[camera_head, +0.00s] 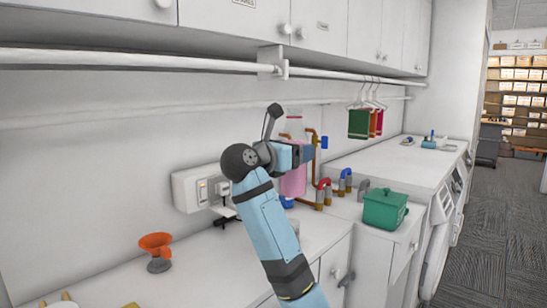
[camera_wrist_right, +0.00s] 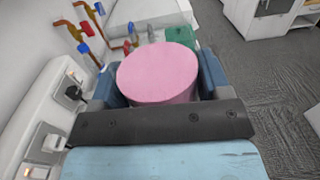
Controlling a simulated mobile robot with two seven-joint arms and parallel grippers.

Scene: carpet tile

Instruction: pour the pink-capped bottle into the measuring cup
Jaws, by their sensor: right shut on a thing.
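The bottle shows in the head view as a pink body (camera_head: 294,183) with a paler, see-through upper part, close to upright behind my right gripper. My right gripper (camera_head: 292,154) is shut on it. In the right wrist view a broad pink round part of the bottle (camera_wrist_right: 158,75) sits between the blue fingers. The bottle's foot is partly hidden by my arm, so I cannot tell if it touches the counter. A small pale cup-like thing (camera_head: 294,226), perhaps the measuring cup, shows just right of my forearm, mostly hidden. My left gripper is not in view.
An orange funnel (camera_head: 156,245) stands on the counter at the left. Copper pipes with red and blue valves (camera_head: 324,190) are behind and right of the bottle. A green lidded box (camera_head: 384,210) stands further right. A wall socket box (camera_head: 196,188) is left of my arm.

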